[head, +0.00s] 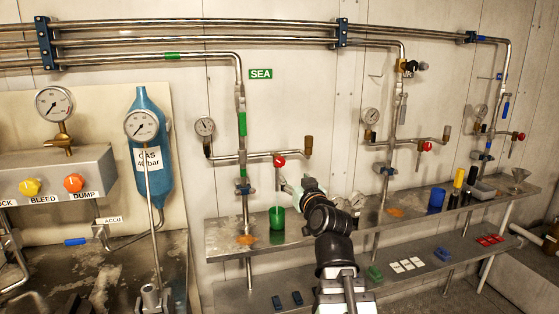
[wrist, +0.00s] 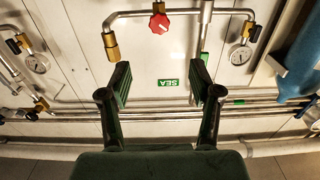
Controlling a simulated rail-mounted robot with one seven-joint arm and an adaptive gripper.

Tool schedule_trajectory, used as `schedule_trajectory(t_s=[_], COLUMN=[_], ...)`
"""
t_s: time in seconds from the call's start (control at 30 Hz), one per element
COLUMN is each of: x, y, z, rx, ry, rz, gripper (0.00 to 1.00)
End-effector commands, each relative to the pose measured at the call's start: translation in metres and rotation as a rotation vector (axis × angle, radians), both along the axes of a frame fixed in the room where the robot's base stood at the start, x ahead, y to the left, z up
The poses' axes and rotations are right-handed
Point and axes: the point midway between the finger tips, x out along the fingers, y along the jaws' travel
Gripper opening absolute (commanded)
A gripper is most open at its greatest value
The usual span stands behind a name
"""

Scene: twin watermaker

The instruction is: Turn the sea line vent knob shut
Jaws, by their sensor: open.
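The sea line vent knob is a red lobed knob (head: 279,160) on the horizontal branch pipe below the green SEA sign (head: 261,74). It also shows upside down at the top of the wrist view (wrist: 159,22). My gripper (wrist: 161,70) is open, with its two dark green pads apart and nothing between them. In the head view my gripper (head: 290,187) is just below and slightly right of the knob, partly hidden by my wrist. In the wrist view the knob lies beyond the fingertips, apart from them.
A green cup (head: 277,217) stands on the steel shelf (head: 222,240) below the knob. A brass fitting (head: 308,146) and a pressure gauge (head: 205,126) flank the branch pipe. A blue gas cylinder (head: 149,170) stands to the left. Another red knob (head: 427,146) is on the line to the right.

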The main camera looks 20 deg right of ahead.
Motion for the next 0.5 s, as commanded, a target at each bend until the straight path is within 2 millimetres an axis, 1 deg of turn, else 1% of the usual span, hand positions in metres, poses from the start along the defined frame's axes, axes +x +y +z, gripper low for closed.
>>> schedule_trajectory(t_s=[0.03, 0.5], x=[0.002, 0.024], y=[0.0, -0.004], z=[0.005, 0.005], rx=[0.001, 0.002], ry=[0.001, 0.003], rz=[0.001, -0.003], gripper=[0.63, 0.63])
